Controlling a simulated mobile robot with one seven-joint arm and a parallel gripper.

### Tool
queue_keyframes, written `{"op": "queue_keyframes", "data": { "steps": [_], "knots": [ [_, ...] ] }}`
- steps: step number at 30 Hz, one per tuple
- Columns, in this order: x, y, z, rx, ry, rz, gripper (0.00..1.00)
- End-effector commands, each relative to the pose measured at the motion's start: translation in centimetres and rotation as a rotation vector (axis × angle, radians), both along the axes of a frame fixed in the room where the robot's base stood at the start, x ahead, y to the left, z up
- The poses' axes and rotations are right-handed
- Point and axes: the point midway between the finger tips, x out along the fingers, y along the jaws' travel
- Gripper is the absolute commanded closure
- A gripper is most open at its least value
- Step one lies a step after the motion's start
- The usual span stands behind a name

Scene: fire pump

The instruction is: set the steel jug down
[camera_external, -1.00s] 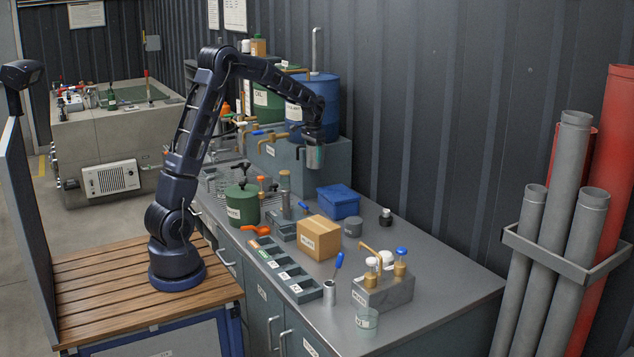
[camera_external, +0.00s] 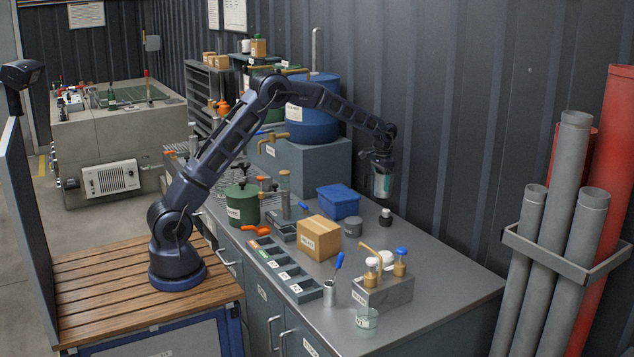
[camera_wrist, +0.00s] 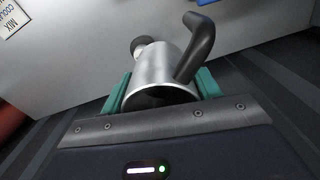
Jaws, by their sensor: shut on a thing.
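The steel jug (camera_external: 382,184) is a shiny metal cylinder held above the right rear part of the grey bench (camera_external: 440,268). My gripper (camera_external: 382,170) is shut on it from above. In the wrist view the jug (camera_wrist: 158,75) sits between the green fingers of my gripper (camera_wrist: 160,92), and its dark handle (camera_wrist: 198,45) sticks up to the right. The jug hangs clear of the bench in the external view. Its inside is mostly hidden.
A black-topped knob-like item (camera_external: 385,217) stands on the bench below the jug. The bench's right part is bare. A dark corrugated wall (camera_external: 480,130) is behind.

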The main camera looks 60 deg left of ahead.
Motion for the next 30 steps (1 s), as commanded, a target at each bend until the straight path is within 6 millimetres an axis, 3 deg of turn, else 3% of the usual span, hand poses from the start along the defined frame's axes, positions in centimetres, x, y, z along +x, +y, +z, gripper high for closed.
{"op": "queue_keyframes", "data": {
  "steps": [12, 16, 24, 30],
  "knots": [
    [-5.7, -12.7, 5.9, 0.0, -0.002, -0.487, 0.68],
    [-7.8, -15.9, 7.4, 0.0, -0.001, -0.631, 0.68],
    [-10.1, -19.1, 8.7, 0.001, -0.001, -0.782, 0.68],
    [-10.3, -19.3, 6.1, 0.001, 0.003, -0.794, 0.68]
  ]
}}
